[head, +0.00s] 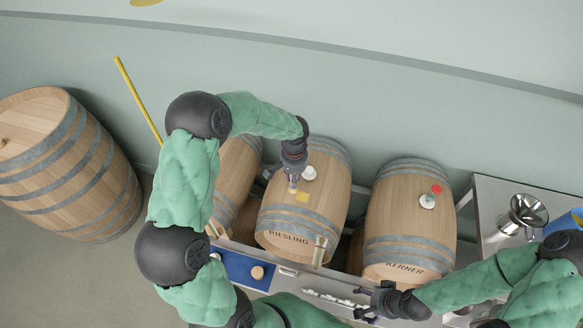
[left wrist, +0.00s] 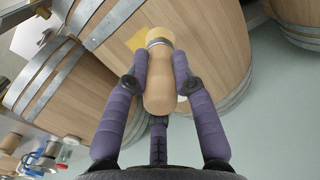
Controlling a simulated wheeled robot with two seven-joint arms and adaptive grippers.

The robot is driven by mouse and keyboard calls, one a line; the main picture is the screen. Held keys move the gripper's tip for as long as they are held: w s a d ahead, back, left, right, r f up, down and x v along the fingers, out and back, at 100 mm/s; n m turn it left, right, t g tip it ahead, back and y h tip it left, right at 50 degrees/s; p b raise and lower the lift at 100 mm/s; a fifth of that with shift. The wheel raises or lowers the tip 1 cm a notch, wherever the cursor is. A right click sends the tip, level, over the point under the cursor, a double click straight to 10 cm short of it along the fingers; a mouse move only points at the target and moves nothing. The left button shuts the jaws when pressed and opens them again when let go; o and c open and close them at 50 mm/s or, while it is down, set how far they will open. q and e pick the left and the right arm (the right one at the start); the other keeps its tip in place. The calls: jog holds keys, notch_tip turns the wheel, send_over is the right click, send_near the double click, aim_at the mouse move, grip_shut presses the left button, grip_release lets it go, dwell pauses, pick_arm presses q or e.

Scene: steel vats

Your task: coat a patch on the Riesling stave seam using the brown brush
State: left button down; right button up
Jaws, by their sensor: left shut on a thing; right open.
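The Riesling barrel (head: 325,195) lies in the middle of the rack, its name on the near end. A yellow patch (head: 305,211) shows on its staves below the white bung; the patch also shows in the left wrist view (left wrist: 137,41). My left gripper (head: 293,177) is shut on the brush, whose light brown wooden handle (left wrist: 160,88) and metal collar stand between the fingers in the left wrist view. The brush points at the barrel near the patch; its bristles are hidden, so I cannot tell whether they touch. My right gripper (head: 366,301) is open and empty near the bench.
A blue mat (head: 233,264) with a round wooden piece (head: 257,272) lies in front. A steel bench (head: 487,205) with a funnel (head: 528,210) is at the right. A large barrel (head: 75,165) stands left.

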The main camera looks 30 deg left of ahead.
pick_arm(q)
jog(key=shift+w+r, duration=0.1)
jog(key=shift+r, duration=0.5)
jog(key=shift+a+r+p, duration=0.15)
jog(key=shift+r+p, duration=0.5)
jog(key=shift+r, duration=0.05)
jog(key=shift+r+p, duration=0.6)
jog(key=shift+r, duration=0.5)
